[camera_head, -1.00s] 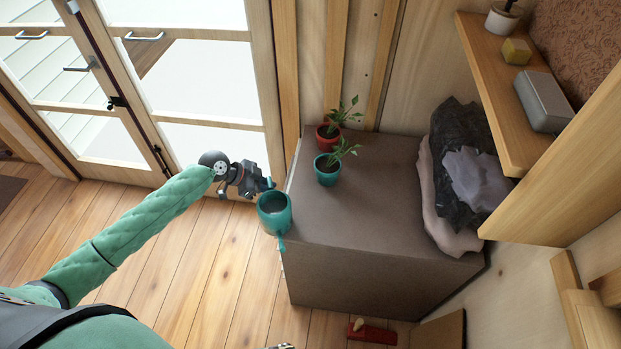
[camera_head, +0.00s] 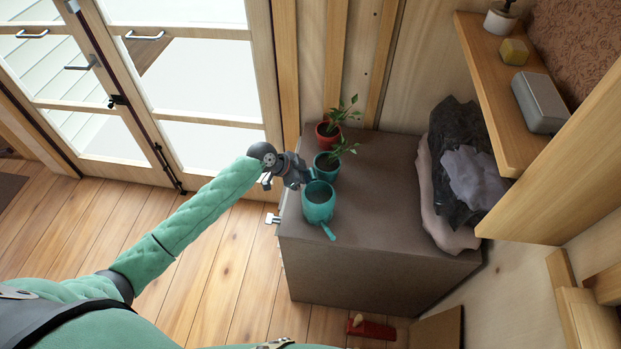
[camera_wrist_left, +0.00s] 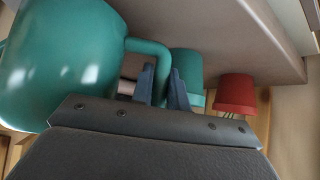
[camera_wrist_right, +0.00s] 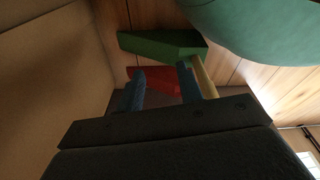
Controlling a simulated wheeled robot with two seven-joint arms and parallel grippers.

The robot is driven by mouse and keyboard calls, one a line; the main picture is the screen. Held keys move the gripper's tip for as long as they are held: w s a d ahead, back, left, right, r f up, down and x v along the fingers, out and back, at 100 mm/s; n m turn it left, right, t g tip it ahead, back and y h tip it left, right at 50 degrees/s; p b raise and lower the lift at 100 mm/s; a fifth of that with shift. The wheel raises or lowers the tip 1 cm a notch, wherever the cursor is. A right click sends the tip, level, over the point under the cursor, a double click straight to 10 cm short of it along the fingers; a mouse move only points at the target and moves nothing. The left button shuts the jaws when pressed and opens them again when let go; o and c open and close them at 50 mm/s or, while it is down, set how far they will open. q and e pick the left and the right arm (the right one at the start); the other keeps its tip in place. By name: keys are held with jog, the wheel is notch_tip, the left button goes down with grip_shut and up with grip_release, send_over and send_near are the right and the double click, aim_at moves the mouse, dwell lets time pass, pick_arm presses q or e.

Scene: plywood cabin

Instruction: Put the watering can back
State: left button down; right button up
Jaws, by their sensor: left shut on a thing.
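The teal watering can (camera_head: 319,203) is over the near left part of the grey-brown cabinet top (camera_head: 385,205), its spout pointing toward the front edge. I cannot tell whether its base touches the top. My left gripper (camera_head: 308,177) is shut on the can's handle. In the left wrist view the can (camera_wrist_left: 62,60) fills the left side, with its handle between the fingers (camera_wrist_left: 162,90). My right gripper (camera_wrist_right: 160,90) is low down, fingers apart and apparently empty, and it is hardly visible in the head view.
A teal potted plant (camera_head: 327,163) stands just behind the can, and a red potted plant (camera_head: 328,133) farther back. Crumpled dark and pale cloths (camera_head: 460,165) lie at the cabinet's right. A wooden shelf (camera_head: 500,120) overhangs that side. The cabinet top's middle is clear.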

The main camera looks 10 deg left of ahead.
pick_arm(q)
jog(key=shift+w+d+f, duration=0.1)
jog(key=shift+d+f, duration=0.05)
jog(key=shift+f, duration=0.2)
jog(key=c, duration=1.6)
grip_release()
jog(key=shift+c, duration=0.2)
pick_arm(e)
jog(key=shift+w+a+r, duration=0.1)
jog(key=shift+w+a, duration=0.15)
jog(key=shift+w, duration=0.05)
